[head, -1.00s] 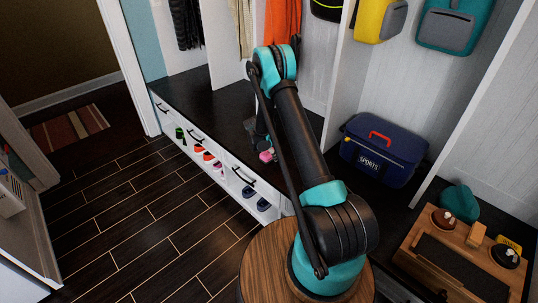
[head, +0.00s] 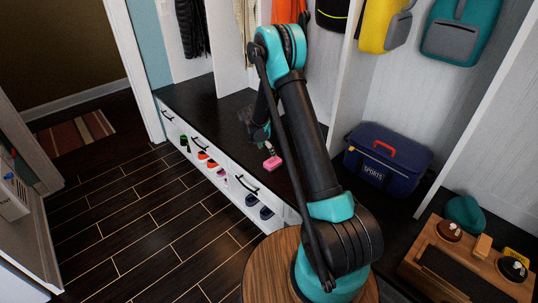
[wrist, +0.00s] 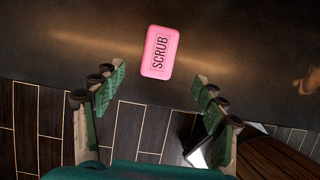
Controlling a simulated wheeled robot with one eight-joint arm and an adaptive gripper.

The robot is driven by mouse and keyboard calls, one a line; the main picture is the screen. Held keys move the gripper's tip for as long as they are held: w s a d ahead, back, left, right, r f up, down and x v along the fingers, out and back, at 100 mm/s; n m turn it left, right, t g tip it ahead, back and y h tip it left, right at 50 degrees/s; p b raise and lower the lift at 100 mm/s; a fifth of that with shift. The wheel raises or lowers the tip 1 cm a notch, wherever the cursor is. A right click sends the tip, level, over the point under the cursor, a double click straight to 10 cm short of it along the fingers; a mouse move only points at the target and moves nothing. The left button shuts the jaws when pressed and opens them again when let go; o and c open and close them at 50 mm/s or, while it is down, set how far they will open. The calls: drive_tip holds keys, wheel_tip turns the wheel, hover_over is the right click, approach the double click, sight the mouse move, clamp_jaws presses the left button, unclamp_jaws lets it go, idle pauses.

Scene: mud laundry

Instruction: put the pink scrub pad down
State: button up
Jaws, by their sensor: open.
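The pink scrub pad (head: 272,163), marked SCRUB, lies on the dark bench top near its front edge. In the wrist view the pad (wrist: 160,52) lies flat with its whole top face visible, just beyond and between the fingertips. My gripper (wrist: 158,78) is open and empty, its green fingers spread to either side and apart from the pad. In the head view my gripper (head: 261,134) is small and partly hidden by my arm, a little above the pad.
The dark bench top (head: 190,93) is clear to the left of the pad. Drawers with shoes (head: 262,212) lie below its front edge. A blue sports bag (head: 388,158) stands at the right. A wooden tray (head: 440,280) with brushes is at the front right.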

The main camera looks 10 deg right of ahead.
drive_tip(key=s+d+r+m+y, duration=0.1)
drive_tip(key=s+d+r+m, duration=0.2)
drive_tip(key=s+r+m, duration=0.45)
drive_tip(key=s+d+r+m+y, duration=0.1)
drive_tip(key=s+d+r+m, duration=0.3)
drive_tip(key=s+r, duration=0.55)
drive_tip(key=s+r+m+t+y, duration=0.1)
drive_tip(key=s+m, duration=1.2)
drive_tip(key=s, duration=0.9)
drive_tip(key=shift+d+m+y, duration=0.3)
drive_tip(key=shift+m+y, duration=0.05)
drive_tip(key=shift+y, duration=0.05)
drive_tip(key=shift+o, duration=0.4)
